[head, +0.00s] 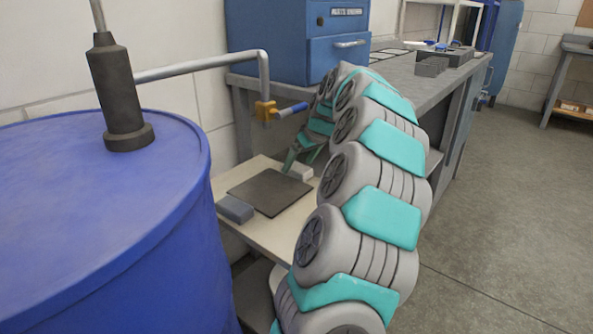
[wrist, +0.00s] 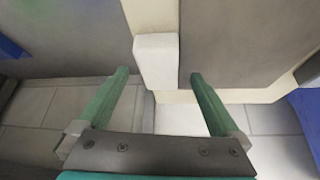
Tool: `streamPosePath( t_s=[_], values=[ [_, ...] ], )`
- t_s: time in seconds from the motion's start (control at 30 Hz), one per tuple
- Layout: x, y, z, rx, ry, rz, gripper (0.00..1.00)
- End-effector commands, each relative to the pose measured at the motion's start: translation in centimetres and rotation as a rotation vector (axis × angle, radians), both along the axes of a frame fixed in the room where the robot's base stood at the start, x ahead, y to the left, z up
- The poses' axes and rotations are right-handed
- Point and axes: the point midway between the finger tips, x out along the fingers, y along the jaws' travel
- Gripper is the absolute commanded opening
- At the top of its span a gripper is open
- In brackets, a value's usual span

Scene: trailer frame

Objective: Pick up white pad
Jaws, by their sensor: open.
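The white pad (head: 300,173) is a small pale block on the light-topped bench, beside the far right corner of a dark square mat. In the wrist view the white pad (wrist: 156,58) stands out lengthwise ahead of my gripper (wrist: 159,74), between the lines of its two green fingers. My gripper is open and empty, with a fingertip to each side of the pad's near end and gaps on both sides. In the head view my gripper (head: 298,167) is at the pad, partly hidden by my arm.
The dark mat (head: 270,192) lies on the bench (head: 283,232), with a grey block (head: 235,209) at its left corner. A blue drum (head: 90,240) stands close at left. A pipe with a brass valve (head: 265,110) hangs above the bench. A blue cabinet (head: 275,45) is behind.

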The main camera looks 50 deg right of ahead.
Motion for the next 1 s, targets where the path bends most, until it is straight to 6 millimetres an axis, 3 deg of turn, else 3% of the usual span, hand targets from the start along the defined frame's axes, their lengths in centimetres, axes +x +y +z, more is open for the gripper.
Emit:
streamPosePath(
  t_s=[0.13,0.37,1.0],
  values=[
    [0.84,-0.13,-1.35,-0.001,-0.001,0.0,1.0],
    [0.88,-0.14,-1.4,-0.002,-0.002,0.0,0.98],
    [0.86,-0.11,-1.42,-0.001,-0.001,0.0,0.26]
  ],
)
